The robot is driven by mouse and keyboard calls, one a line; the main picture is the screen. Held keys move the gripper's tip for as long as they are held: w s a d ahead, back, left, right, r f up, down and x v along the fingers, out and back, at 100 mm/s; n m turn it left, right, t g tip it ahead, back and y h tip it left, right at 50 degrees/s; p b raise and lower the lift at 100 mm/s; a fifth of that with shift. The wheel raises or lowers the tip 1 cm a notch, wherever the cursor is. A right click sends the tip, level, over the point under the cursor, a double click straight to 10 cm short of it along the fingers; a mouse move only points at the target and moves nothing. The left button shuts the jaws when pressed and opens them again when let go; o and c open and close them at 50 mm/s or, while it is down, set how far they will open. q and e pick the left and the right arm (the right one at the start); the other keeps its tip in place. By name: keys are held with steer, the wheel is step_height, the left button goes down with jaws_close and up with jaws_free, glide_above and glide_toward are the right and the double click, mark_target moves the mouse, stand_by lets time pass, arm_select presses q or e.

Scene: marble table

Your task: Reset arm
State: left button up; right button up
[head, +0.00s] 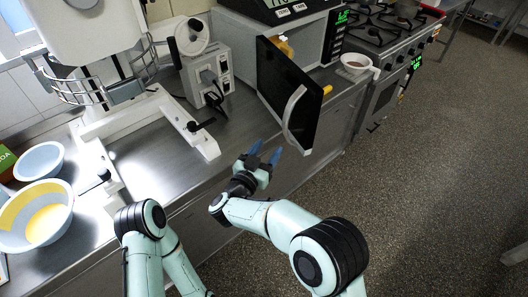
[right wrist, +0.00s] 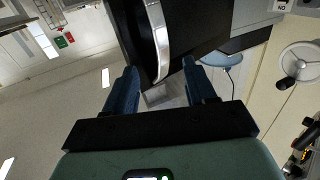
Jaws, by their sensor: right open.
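My right gripper (head: 266,153) is open and empty, with its blue fingers in front of the counter edge, just left of and below the microwave door's handle. The microwave door (head: 283,85) is black and swung open, with a curved silver handle (head: 291,122). In the right wrist view my two blue fingers (right wrist: 160,72) stand apart, and the door's handle (right wrist: 158,40) shows beyond and between them. I cannot tell whether they touch it. My left arm shows folded at the bottom of the head view; its gripper is not in view.
A white stand mixer (head: 105,100) and bowls (head: 36,218) are at the left. The floor (head: 430,190) at right is clear.

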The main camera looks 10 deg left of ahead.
stand_by(0.5)
